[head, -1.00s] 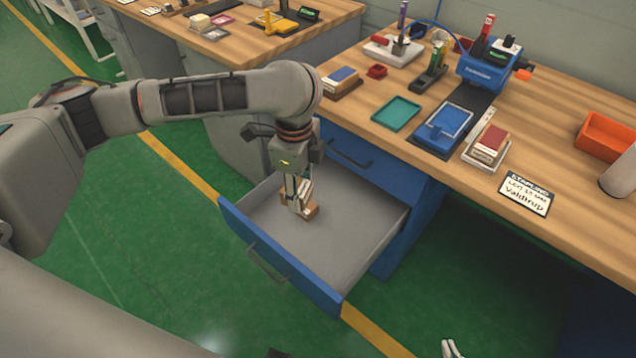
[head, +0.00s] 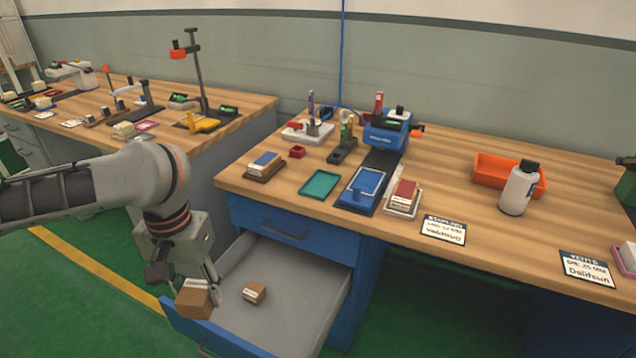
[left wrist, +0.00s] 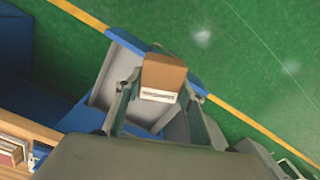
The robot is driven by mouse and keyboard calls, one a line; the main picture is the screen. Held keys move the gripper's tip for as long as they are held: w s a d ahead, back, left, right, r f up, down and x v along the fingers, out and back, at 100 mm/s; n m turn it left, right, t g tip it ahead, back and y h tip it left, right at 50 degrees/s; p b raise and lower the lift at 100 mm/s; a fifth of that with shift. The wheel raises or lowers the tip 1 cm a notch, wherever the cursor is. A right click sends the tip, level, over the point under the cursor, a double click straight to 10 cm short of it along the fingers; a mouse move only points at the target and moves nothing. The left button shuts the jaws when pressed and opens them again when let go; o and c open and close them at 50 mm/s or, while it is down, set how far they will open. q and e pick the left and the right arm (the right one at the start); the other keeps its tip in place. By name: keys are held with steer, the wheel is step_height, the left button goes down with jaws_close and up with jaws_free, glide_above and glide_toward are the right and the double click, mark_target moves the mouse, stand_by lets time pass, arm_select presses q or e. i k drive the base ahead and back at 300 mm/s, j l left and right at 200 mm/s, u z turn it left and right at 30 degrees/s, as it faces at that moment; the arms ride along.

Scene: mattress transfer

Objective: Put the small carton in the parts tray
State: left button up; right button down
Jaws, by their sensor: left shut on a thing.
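My left gripper (head: 197,285) is shut on a brown carton (head: 194,303) with a white label strip, held up over the front left part of the open drawer. In the left wrist view the carton (left wrist: 163,74) sits between the two fingers. A second brown carton (head: 254,292), which looks smaller in the head view, lies on the grey drawer floor. On the bench are a flat teal tray (head: 320,184), a blue tray (head: 365,184) on a dark mat and an orange bin (head: 490,172). I cannot tell which is the parts tray. My right gripper is out of view.
The open blue drawer (head: 322,312) juts out below the wooden bench (head: 400,226). A white bottle (head: 517,188) stands in front of the orange bin. Boxed stacks stand on both sides of the teal and blue trays. A blue device (head: 387,130) is behind them.

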mark_target(505, 185)
steer(key=z, duration=1.1)
steer(key=i+j+z, duration=0.1)
steer(key=i+z, duration=0.35)
steer(key=i, duration=0.35)
